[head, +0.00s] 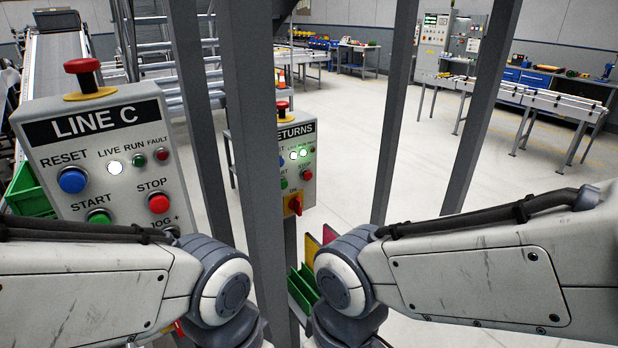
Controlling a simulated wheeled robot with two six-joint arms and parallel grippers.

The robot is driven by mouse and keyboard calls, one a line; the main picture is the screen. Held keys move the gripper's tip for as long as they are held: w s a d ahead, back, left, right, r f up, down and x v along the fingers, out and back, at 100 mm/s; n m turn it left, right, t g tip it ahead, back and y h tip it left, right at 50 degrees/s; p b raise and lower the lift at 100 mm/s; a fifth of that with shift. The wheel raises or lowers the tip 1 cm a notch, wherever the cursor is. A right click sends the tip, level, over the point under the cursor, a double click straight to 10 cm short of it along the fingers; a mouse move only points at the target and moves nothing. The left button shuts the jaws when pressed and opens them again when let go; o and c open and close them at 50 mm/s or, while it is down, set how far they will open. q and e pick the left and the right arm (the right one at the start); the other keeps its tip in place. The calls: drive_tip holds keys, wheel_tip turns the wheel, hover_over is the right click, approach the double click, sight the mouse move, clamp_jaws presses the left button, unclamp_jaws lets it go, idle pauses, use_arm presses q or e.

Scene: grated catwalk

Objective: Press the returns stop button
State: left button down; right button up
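The RETURNS control box (309,190) stands beyond the dark posts, near the middle of the head view. A post hides its left part. Its small red stop button (306,175) shows at the right of its face, beside a green start button (284,183). A red mushroom button (282,107) with a yellow collar sits on top, and a red and yellow rotary switch is at the bottom. Both my arms cross the lower part of the view and bend down out of the picture. Neither gripper shows.
A larger LINE C box (60,161) stands nearer at left, with its own red stop button (158,203). Upright dark posts (254,130) stand between me and the RETURNS box. Green bins (303,290) are low behind my arms. Open floor lies beyond.

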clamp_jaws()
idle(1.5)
